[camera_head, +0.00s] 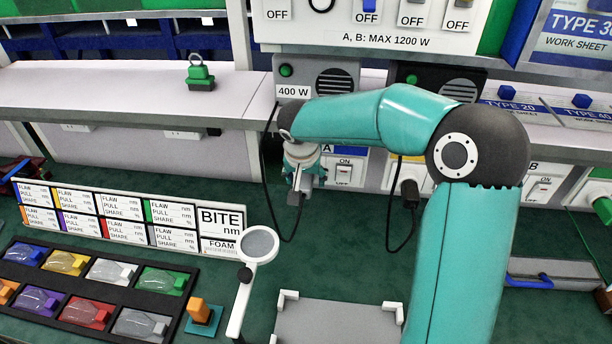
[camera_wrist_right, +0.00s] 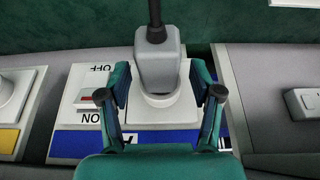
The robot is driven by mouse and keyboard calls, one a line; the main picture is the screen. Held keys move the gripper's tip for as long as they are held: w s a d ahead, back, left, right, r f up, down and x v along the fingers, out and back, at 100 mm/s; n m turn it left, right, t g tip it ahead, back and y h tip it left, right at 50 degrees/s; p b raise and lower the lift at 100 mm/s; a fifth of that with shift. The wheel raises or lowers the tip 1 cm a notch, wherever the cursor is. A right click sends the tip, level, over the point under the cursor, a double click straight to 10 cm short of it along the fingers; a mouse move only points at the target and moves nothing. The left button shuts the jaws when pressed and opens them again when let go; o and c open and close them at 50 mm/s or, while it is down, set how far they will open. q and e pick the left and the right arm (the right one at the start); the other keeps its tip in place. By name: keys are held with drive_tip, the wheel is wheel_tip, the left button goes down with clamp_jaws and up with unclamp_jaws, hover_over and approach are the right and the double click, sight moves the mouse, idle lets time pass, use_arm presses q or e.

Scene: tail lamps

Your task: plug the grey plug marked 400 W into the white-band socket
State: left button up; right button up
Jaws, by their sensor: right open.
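The grey plug (camera_wrist_right: 158,62) sits at the round white socket on a plate with a blue band (camera_wrist_right: 180,138), and appears seated there. Its black cable leaves the end away from the socket. In the head view the plug (camera_head: 295,198) is partly hidden by my right gripper (camera_head: 301,165). In the right wrist view that gripper (camera_wrist_right: 160,95) is open, one finger on each side of the plug and socket, with gaps visible. The grey box marked 400 W (camera_head: 330,78) stands above on the shelf. A white-band socket is not clearly visible; my right arm covers part of the panel. My left gripper is out of view.
A switch plate marked B (camera_head: 541,188) lies beyond my arm. A magnifier (camera_head: 259,244), a grey tray (camera_head: 338,322) and a label board (camera_head: 120,212) stand in front.

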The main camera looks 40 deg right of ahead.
sight(303, 189)
clamp_jaws()
idle(0.5)
drive_tip(key=shift+s+a+b, duration=0.1)
drive_tip(key=shift+a+b, duration=0.15)
drive_tip(key=shift+b, duration=0.1)
drive_tip(key=shift+s+a+b, duration=0.8)
drive_tip(key=shift+a+b, duration=0.15)
drive_tip(key=shift+s+a, duration=0.1)
drive_tip(key=shift+s+a+b, duration=0.15)
drive_tip(key=shift+a+b, duration=0.05)
drive_tip(key=shift+b, duration=0.15)
drive_tip(key=shift+s+a+b, duration=0.3)
drive_tip(key=shift+s+a, duration=0.15)
drive_tip(key=shift+a, duration=0.1)
